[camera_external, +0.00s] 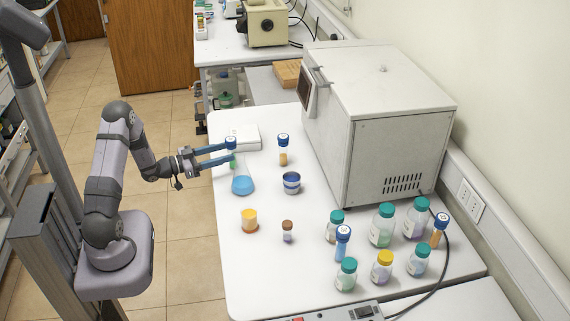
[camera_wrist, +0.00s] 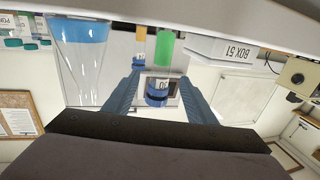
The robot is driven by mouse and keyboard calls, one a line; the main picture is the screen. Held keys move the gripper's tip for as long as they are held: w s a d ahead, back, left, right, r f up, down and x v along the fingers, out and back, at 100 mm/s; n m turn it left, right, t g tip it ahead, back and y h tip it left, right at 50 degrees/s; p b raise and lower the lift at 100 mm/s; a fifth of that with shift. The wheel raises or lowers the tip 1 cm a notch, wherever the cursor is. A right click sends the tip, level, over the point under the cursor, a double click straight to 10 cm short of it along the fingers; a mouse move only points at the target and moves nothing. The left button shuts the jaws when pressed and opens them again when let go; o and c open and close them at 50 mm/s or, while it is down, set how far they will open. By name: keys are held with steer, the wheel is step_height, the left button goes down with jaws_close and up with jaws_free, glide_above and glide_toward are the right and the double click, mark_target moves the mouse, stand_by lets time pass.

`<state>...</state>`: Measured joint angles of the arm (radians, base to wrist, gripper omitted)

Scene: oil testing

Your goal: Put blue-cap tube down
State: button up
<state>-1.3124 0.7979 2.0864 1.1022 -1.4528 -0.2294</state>
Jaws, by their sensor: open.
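A blue-cap tube with green contents (camera_external: 233,161) stands upright near the table's left edge, beside the blue flask. Its cap (camera_wrist: 157,92) and green body (camera_wrist: 164,46) show in the wrist view, which is upside down. My gripper (camera_external: 233,148) reaches in from the left at cap height. Its two fingers (camera_wrist: 160,97) are open on either side of the cap, with a visible gap to each. Other blue-cap tubes stand on the table: one with orange contents (camera_external: 283,155), one with blue (camera_external: 342,249) and one with brown-orange (camera_external: 437,236).
A flask of blue liquid (camera_external: 243,185) stands close to the green tube. A white box (camera_external: 246,137) labelled BOX 51 lies behind it.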

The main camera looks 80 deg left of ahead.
mark_target(231, 146)
steer(key=s, duration=0.1)
steer(key=s+r+b, duration=0.1)
steer(key=s+d+b, duration=0.1)
steer(key=shift+s+r+h, duration=0.2)
steer(key=shift+s+h, duration=0.1)
steer(key=shift+w+a+r, duration=0.1)
steer(key=shift+w+a, duration=0.05)
steer(key=shift+w, duration=0.4)
steer(key=shift+w+a+p, duration=0.1)
steer(key=shift+w+p, duration=0.2)
steer(key=shift+w, duration=0.25)
steer(key=shift+w+a+r+p, duration=0.1)
steer(key=shift+w+a+p, duration=0.05)
steer(key=shift+w+p, duration=0.3)
steer(key=shift+w+a+p, duration=0.25)
steer(key=shift+w+p, duration=0.1)
steer(key=shift+w, duration=0.7)
steer(key=shift+w+a+p, duration=0.25)
steer(key=shift+w+p, duration=0.1)
steer(key=shift+w, duration=0.65)
steer(key=shift+c, duration=0.2)
steer(key=c, duration=1.2)
